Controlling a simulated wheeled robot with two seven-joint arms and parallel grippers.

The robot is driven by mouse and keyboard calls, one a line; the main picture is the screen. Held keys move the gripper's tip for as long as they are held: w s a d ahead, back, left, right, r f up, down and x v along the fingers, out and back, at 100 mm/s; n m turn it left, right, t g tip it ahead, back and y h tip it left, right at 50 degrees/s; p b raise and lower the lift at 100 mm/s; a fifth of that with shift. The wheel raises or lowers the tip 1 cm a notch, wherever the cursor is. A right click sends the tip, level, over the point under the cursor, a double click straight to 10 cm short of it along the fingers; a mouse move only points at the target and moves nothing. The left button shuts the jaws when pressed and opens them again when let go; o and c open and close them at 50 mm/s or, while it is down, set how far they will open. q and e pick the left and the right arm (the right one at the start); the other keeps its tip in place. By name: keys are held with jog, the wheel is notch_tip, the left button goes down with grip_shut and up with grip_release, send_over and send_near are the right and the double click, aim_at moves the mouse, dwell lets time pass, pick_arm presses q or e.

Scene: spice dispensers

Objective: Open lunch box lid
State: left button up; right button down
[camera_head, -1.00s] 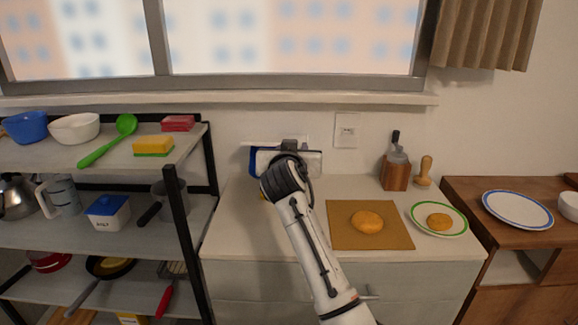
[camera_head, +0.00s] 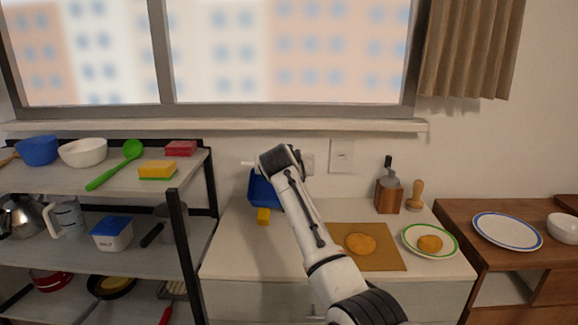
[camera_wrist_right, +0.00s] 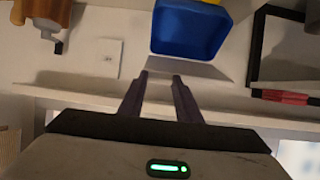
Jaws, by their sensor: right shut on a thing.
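The blue lunch box (camera_head: 262,190) sits on the white counter near the wall, partly hidden behind my right arm. In the right wrist view the blue box (camera_wrist_right: 188,32) lies beyond the fingertips. A pale, flat lid (camera_wrist_right: 205,69) extends from its near edge toward my fingers. My right gripper (camera_wrist_right: 161,76) is shut on the lid, with a narrow gap between its fingers. In the head view my right wrist hides the fingertips and most of the lid. My left gripper is in neither current view.
A small yellow object (camera_head: 263,216) is in front of the box. A brown board (camera_head: 390,258) with a round bun lies to the right, beside a green-rimmed plate (camera_head: 409,248). A shelf rack (camera_head: 178,225) stands left; the wall and window sill are close behind.

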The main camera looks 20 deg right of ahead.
dwell(0.8)
jog(key=c, duration=1.3)
grip_release()
jog(key=shift+s+a, duration=0.1)
jog(key=b+v, duration=0.1)
jog(key=v, duration=0.9)
jog(key=shift+s+r, duration=0.1)
